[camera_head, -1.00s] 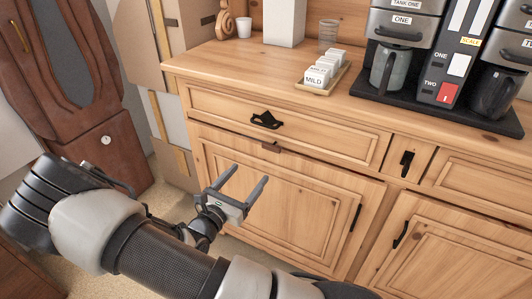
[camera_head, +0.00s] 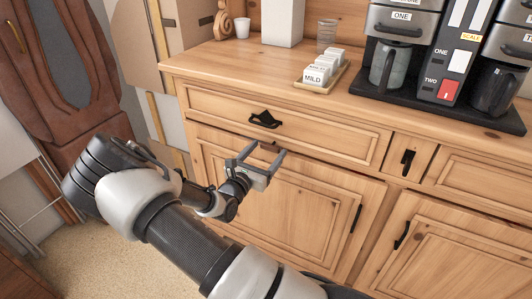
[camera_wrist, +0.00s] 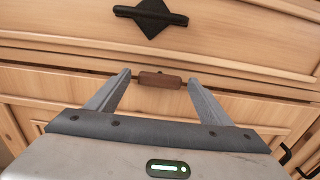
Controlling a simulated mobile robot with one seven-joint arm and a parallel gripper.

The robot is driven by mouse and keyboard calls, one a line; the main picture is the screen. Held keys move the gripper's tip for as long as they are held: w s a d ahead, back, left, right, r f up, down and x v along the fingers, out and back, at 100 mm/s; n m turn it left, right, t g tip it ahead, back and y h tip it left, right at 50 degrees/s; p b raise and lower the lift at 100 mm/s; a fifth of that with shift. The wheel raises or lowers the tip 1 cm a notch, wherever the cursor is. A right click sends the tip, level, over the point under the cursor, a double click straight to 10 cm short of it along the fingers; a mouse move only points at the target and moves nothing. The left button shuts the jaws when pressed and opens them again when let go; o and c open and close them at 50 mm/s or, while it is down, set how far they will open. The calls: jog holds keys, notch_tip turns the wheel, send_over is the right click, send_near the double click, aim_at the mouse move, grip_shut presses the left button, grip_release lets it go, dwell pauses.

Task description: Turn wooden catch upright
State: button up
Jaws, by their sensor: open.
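The wooden catch (camera_wrist: 158,80) is a small dark brown block. It lies horizontal on the dresser front, at the seam between the drawer and the cabinet door (camera_head: 290,215) below. My gripper (camera_head: 268,148) is open in front of it. In the wrist view, the catch appears between the two spread fingertips of my gripper (camera_wrist: 160,77), with a gap on each side. I cannot tell how much depth is left between fingertips and catch. In the head view the catch is small and hard to make out between the fingers.
A black drawer handle (camera_head: 265,120) sticks out just above the catch, also seen in the wrist view (camera_wrist: 150,17). The dresser top (camera_head: 230,60) carries a tray of labelled cards (camera_head: 322,84) and coffee machines (camera_head: 400,45). Carpet is free at lower left.

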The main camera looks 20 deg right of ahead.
jog(key=c, duration=1)
jog(key=shift+c, duration=0.2)
jog(key=shift+r+n+p, duration=0.15)
jog(key=shift+n+p, duration=0.15)
jog(key=shift+p, duration=0.25)
jog(key=shift+n+p, duration=0.3)
jog(key=shift+p, duration=0.05)
jog(key=shift+r+n+p, duration=0.1)
jog(key=shift+n+p, duration=1.1)
jog(key=n+p, duration=0.3)
jog(key=n, duration=0.2)
jog(key=shift+p, duration=0.35)
jog(key=n, duration=0.1)
jog(key=n+p, duration=0.1)
jog(key=n, duration=0.2)
jog(key=shift+f+n+p, duration=0.25)
jog(key=shift+n+p, duration=0.15)
jog(key=shift+f+n+p, duration=0.1)
jog(key=shift+n+p, duration=0.35)
jog(key=shift+n, duration=1.85)
